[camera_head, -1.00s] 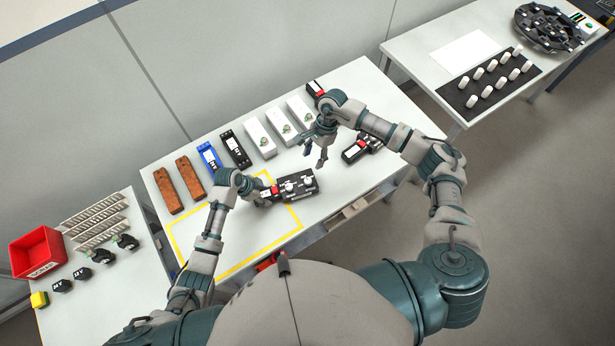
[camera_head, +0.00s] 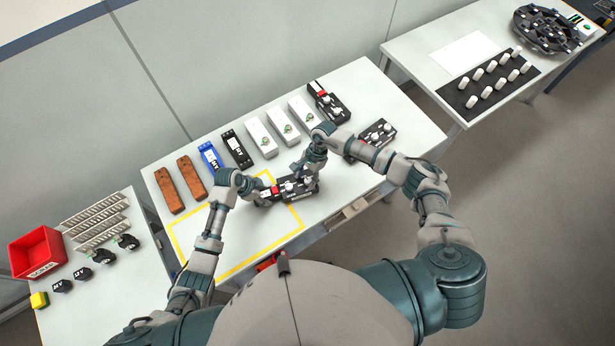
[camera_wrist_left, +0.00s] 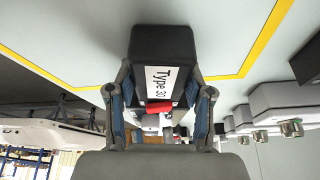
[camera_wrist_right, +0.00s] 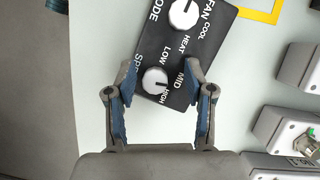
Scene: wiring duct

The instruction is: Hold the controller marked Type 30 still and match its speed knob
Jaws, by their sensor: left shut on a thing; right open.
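The controller marked Type 30 (camera_wrist_left: 160,50) is a dark box with a white label and a red part in the left wrist view. My left gripper (camera_wrist_left: 158,78) is shut on its end. In the head view the controller (camera_head: 297,187) lies at the yellow outline's upper right corner. The right wrist view shows its speed knob (camera_wrist_right: 155,81), white, beside LOW, MID and HIGH; its exact setting is hard to read. A mode knob (camera_wrist_right: 183,13) sits further along. My right gripper (camera_wrist_right: 160,76) is open, its fingers on either side of the speed knob; contact is unclear.
Two more black controllers lie to the right, one at the back (camera_head: 330,103) and one nearer (camera_head: 376,134). White boxes (camera_head: 260,138), a black block (camera_head: 236,149), a blue block (camera_head: 209,156) and brown blocks (camera_head: 168,191) line the back. The yellow-outlined area (camera_head: 230,268) is mostly clear.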

